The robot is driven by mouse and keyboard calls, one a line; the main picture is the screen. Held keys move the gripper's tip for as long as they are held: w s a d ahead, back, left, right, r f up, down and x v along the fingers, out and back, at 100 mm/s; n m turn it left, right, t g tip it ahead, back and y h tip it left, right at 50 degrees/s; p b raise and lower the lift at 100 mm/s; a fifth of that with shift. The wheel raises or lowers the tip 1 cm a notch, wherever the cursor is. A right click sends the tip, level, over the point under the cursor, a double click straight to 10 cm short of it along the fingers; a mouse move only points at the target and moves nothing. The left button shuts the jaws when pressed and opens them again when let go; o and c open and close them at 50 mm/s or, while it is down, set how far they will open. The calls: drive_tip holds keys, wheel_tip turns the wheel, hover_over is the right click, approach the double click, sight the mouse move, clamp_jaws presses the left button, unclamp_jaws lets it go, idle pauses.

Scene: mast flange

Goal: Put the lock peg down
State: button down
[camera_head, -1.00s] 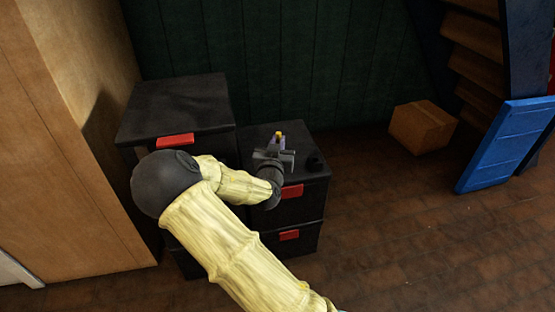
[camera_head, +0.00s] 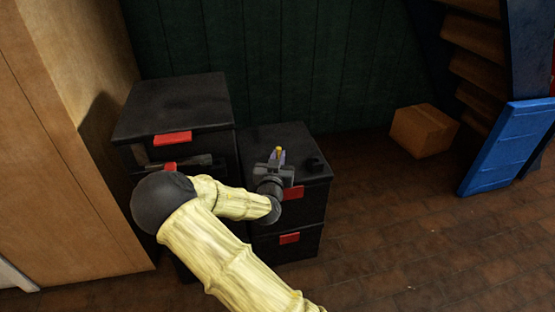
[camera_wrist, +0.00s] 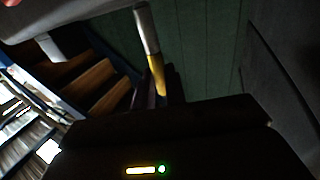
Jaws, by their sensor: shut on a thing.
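The lock peg (camera_wrist: 149,45) shows in the wrist view as a slim rod, grey along its outer length and yellow near the jaws. In the head view only a small yellow part of the peg (camera_head: 279,150) shows. My gripper (camera_head: 277,160) is shut on the peg, over the top of the lower black cabinet (camera_head: 262,138). The dark fingers also show in the wrist view (camera_wrist: 160,92). I cannot tell whether the peg touches the cabinet top.
A small dark round piece (camera_head: 315,162) sits on the lower cabinet's top, right of my gripper. A taller black cabinet (camera_head: 175,100) with red handles stands to the left. A cardboard box (camera_head: 423,130) and a blue panel (camera_head: 505,148) are farther right. Floor between is clear.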

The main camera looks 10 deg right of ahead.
drive_tip(key=shift+f, duration=0.2)
drive_tip(key=c, duration=1.5)
unclamp_jaws()
drive_tip(key=shift+r, duration=0.1)
drive_tip(key=shift+o, duration=0.2)
drive_tip(key=shift+r, duration=0.2)
drive_tip(key=p+v, duration=0.3)
drive_tip(key=v, duration=0.9)
drive_tip(key=shift+f, duration=0.15)
